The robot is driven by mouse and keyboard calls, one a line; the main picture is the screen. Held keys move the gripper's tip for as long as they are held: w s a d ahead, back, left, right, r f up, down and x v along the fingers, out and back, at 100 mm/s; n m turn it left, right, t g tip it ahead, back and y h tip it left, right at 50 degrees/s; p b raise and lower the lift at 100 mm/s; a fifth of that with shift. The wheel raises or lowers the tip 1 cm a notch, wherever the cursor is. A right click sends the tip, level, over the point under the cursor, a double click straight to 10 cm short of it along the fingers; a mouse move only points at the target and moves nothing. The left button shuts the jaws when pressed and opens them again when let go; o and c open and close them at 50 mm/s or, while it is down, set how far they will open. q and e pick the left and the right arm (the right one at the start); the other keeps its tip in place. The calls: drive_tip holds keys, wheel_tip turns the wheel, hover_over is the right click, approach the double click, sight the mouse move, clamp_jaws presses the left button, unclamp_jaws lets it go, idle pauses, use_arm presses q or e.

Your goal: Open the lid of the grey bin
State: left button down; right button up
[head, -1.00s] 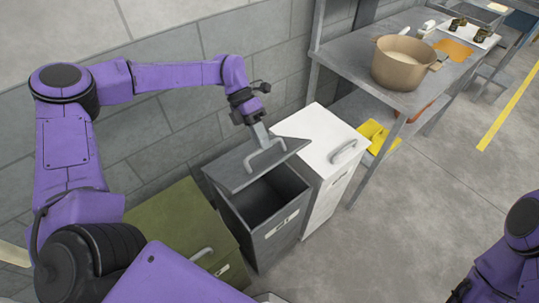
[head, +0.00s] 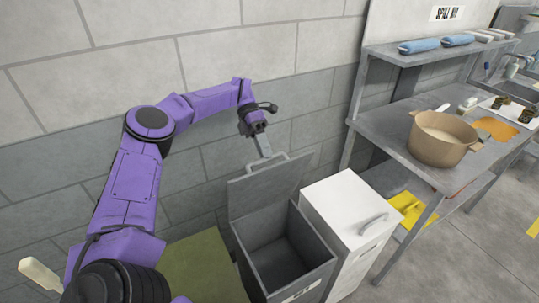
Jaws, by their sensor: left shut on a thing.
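The grey bin (head: 318,266) stands between a green bin and a white bin. Its lid (head: 258,192) is raised steeply at the back, and the dark inside of the bin shows. My left gripper (head: 266,153) is shut on the lid's handle (head: 270,163) at the lid's top edge. The fingertips partly hide the handle. My right gripper is out of view.
The white bin (head: 337,207) stands close on the right with its lid down. The green bin (head: 203,268) is close on the left. A metal table (head: 393,127) with a brown pot (head: 436,150) stands further right. A block wall (head: 205,150) is right behind the bins.

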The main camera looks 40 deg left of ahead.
use_arm(q)
drive_tip(key=shift+s+a+f, duration=0.15)
drive_tip(key=shift+a+f, duration=0.25)
drive_tip(key=shift+f, duration=0.4)
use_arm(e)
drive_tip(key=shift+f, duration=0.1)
use_arm(q)
drive_tip(key=c, duration=1.4)
unclamp_jaws()
drive_tip(key=shift+o, duration=1.4)
drive_tip(key=shift+w+a+f, duration=0.1)
drive_tip(key=shift+w+f, duration=0.05)
drive_tip(key=shift+w, duration=0.1)
drive_tip(key=s+d+r+b, duration=0.8)
drive_tip(key=s+r, duration=0.3)
drive_tip(key=r, duration=0.2)
drive_tip(key=shift+d, duration=0.2)
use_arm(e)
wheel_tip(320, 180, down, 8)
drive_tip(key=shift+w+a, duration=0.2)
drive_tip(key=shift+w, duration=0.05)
use_arm(q)
drive_tip(key=shift+w+r, duration=0.1)
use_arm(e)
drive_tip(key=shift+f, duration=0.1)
